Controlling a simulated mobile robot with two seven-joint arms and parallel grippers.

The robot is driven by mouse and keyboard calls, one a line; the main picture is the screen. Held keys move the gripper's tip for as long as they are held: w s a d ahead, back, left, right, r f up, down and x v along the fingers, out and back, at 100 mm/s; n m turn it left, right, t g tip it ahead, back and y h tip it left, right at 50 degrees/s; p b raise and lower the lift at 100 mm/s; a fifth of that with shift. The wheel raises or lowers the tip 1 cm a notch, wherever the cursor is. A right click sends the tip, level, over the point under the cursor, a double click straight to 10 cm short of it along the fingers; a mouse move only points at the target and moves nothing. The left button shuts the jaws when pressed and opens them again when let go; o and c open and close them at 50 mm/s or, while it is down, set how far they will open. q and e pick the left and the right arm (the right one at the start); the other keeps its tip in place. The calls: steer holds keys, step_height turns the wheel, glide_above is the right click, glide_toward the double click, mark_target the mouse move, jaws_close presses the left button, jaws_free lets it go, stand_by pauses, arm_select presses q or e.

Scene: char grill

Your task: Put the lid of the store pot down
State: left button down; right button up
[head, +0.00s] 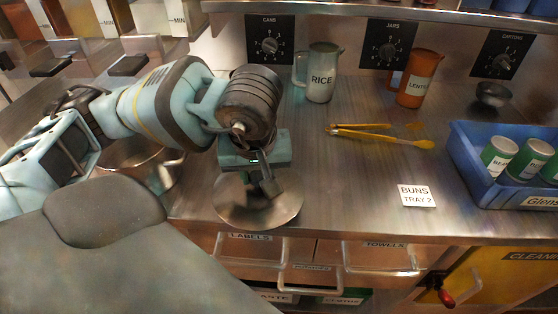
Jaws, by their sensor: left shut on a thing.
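The lid (236,207) is a round, dull metal disc at the front edge of the counter, in the middle left of the head view. My left gripper (268,186) points down over it and is shut on it, hiding its middle and handle. I cannot tell whether the lid touches the counter or hangs just above it. A metal pot (133,156), likely the store pot, stands open to the left, partly hidden behind my left arm. My right gripper is not in view.
A white RICE jug (321,75), an orange LENTILS jug (418,80) and yellow tongs (380,137) are on the counter behind. A BUNS TRAY 2 card (416,196) lies right of the lid. A blue crate (477,178) holds cans. The counter between lid and card is clear.

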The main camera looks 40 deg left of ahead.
arm_select(q)
steer(key=w, duration=0.3)
steer(key=w+a, duration=0.1)
steer(key=w, duration=0.2)
steer(key=w+a, duration=0.1)
steer(key=w, duration=0.1)
steer(key=shift+w+f+p, duration=0.3)
steer(key=shift+w+f, duration=0.1)
steer(key=shift+s+d+f, duration=0.1)
steer(key=shift+f, duration=1.65)
steer(key=shift+f, duration=0.1)
steer(key=c, duration=1.1)
jaws_free()
steer(key=v, duration=1.2)
steer(key=shift+p, duration=0.35)
